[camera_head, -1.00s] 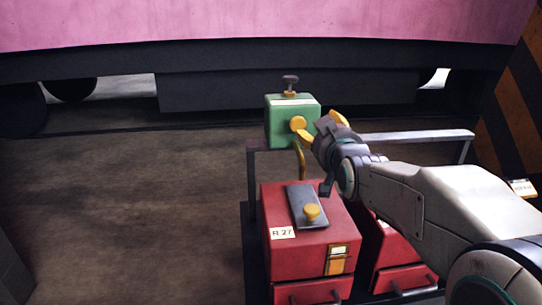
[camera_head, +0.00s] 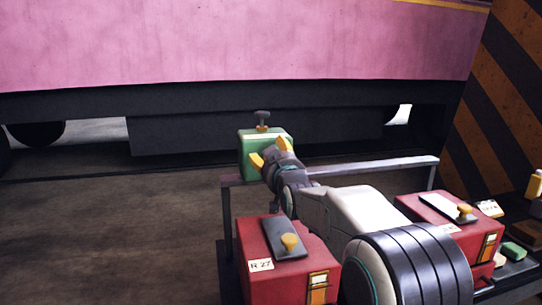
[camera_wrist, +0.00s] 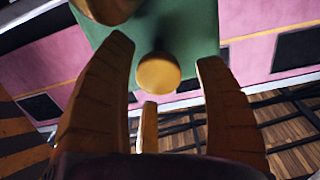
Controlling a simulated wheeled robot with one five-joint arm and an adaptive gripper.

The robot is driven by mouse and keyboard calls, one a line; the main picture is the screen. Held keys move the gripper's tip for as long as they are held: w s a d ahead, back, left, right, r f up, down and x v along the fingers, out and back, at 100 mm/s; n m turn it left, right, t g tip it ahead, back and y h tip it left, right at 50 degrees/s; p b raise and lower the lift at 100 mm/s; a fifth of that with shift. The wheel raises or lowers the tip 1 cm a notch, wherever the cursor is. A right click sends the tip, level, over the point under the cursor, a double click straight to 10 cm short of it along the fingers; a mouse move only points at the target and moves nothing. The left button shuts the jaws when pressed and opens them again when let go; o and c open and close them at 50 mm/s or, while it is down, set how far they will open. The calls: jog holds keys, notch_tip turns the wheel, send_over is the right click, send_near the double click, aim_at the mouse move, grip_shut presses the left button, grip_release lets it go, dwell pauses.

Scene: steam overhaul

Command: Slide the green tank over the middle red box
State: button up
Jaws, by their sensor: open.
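The green tank (camera_head: 252,145) stands upright at the left end of a grey rail in the head view, with a dark knob on top. My gripper (camera_head: 269,155) is at its near right side, fingers open. In the wrist view the green tank (camera_wrist: 195,30) fills the top middle, and its round yellow knob (camera_wrist: 158,72) lies between the spread yellow fingers of my gripper (camera_wrist: 165,85), with gaps on both sides. A red box marked R 27 (camera_head: 265,285) is at lower left and another red box (camera_head: 425,215) at right. My arm hides the space between them.
The grey rail (camera_head: 385,168) runs right from the tank, behind the red boxes. A pink-sided vehicle (camera_head: 230,45) spans the background. A striped post (camera_head: 490,120) and small items stand at right. The floor (camera_head: 110,235) at left is clear.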

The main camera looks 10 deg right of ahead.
jog(key=shift+w, duration=0.35)
jog(key=shift+r, duration=0.1)
jog(key=c, duration=1.2)
jog(key=shift+c, duration=0.2)
